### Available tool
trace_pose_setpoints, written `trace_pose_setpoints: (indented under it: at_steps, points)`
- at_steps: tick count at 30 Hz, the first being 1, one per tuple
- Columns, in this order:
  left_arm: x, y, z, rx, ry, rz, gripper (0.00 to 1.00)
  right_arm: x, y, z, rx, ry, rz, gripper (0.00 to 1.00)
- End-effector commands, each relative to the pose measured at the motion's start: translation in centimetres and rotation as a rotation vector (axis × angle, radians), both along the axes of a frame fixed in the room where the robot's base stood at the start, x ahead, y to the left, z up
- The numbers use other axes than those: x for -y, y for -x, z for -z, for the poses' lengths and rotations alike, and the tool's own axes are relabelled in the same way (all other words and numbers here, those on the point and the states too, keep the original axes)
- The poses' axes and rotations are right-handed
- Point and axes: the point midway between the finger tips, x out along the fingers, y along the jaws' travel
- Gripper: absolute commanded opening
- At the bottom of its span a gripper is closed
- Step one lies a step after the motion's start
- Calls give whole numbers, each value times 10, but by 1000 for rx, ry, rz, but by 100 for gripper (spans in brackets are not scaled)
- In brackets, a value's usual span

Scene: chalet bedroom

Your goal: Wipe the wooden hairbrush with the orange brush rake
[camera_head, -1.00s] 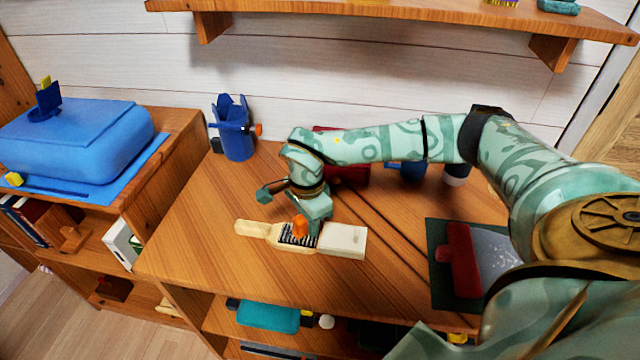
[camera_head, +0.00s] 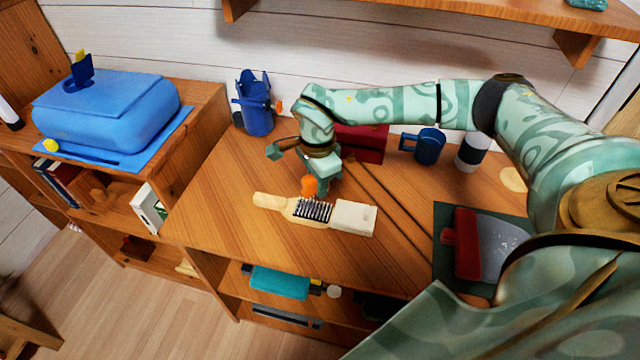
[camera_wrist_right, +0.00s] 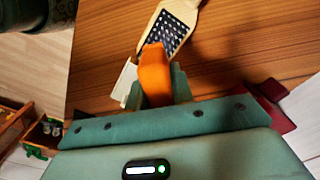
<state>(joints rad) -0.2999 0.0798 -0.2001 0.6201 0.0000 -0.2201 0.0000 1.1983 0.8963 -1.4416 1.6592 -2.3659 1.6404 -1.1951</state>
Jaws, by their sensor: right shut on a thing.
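The wooden hairbrush (camera_head: 272,201) lies bristles up on the wooden desk, its handle to the left. Its dark bristle pad (camera_wrist_right: 172,33) also shows in the right wrist view. A cream block (camera_head: 354,218) sits at its right end. My right gripper (camera_head: 318,184) is shut on the orange brush rake (camera_head: 309,186), just behind the bristles. In the right wrist view the orange rake (camera_wrist_right: 154,74) stands between the fingers, its tip close to the pad; I cannot tell whether they touch. My left gripper is not in view.
A blue holder (camera_head: 256,115), a red box (camera_head: 362,143), a blue mug (camera_head: 428,146) and a white cup with a dark band (camera_head: 472,153) stand at the back. A red-handled scraper (camera_head: 466,244) lies on a dark mat at right. The desk's left part is clear.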

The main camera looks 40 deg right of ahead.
Motion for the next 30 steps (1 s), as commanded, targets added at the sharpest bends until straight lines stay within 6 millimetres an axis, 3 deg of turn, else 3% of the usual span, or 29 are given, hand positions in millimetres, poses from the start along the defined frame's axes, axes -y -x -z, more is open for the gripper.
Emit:
trace_pose_setpoints:
  at_steps: [2, 13, 22, 30]
  points:
    - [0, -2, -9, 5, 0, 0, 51, 0, 0, -11, 2, 0, 0, 2]
    - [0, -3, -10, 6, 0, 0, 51, 0, 0, -11, 0, 0, 0, 2]
    - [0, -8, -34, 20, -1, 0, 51, 0, 0, -40, 1, 0, 1, 2]
    - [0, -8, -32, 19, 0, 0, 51, 0, 0, -38, -1, 0, 0, 2]
